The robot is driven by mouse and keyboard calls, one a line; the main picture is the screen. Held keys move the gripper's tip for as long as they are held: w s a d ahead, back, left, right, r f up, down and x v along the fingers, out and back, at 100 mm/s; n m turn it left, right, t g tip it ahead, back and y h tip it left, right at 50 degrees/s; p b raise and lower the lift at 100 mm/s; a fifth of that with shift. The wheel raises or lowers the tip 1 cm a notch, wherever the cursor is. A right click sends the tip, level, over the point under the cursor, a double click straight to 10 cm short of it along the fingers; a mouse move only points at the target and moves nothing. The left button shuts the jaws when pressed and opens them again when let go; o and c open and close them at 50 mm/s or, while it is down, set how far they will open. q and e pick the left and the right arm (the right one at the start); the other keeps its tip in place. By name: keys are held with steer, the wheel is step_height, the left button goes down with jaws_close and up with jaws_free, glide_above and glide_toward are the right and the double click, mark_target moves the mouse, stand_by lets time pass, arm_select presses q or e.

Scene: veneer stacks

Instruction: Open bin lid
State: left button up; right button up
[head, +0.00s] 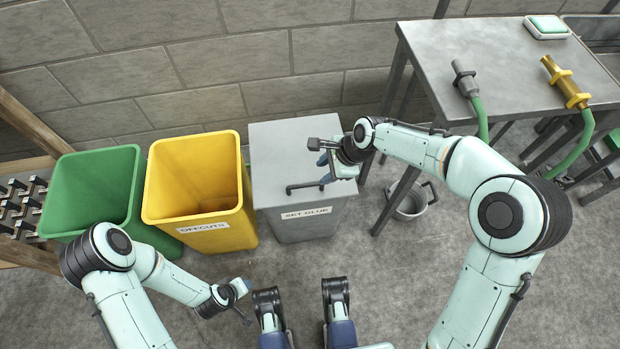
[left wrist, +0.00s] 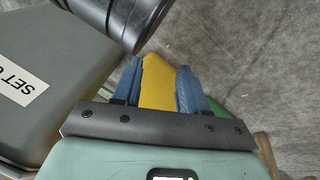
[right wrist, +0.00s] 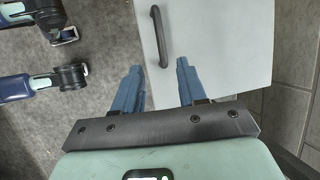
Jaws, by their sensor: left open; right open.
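The grey bin (head: 298,226) labelled "SET GLUE" stands against the wall, and its flat lid (head: 285,145) is shut. A black bar handle (head: 303,187) sits near the lid's front edge. My right gripper (head: 324,170) is open and empty over the right side of the lid. In the right wrist view the handle (right wrist: 159,36) lies beyond the fingertips, between their lines and apart from them. My left gripper (left wrist: 160,68) is open and empty, low in front of the bins. The grey bin's labelled side (left wrist: 45,105) shows left in the left wrist view.
A yellow bin (head: 236,226) labelled "OFFCUTS" and a green bin (head: 128,190) stand open to the left. A metal table (head: 510,65) with hose nozzles stands to the right, a bucket (head: 412,203) below it. The floor in front is clear.

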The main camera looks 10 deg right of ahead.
mark_target(307, 184)
arm_select(q)
steer(key=s+f+g+b, duration=0.2)
steer(key=s+f, duration=0.3)
steer(key=s, duration=0.1)
steer(key=shift+a+b, duration=0.35)
steer(key=shift+a, duration=0.05)
arm_select(e)
steer(key=x, duration=1)
steer(key=shift+c, duration=0.3)
jaws_close()
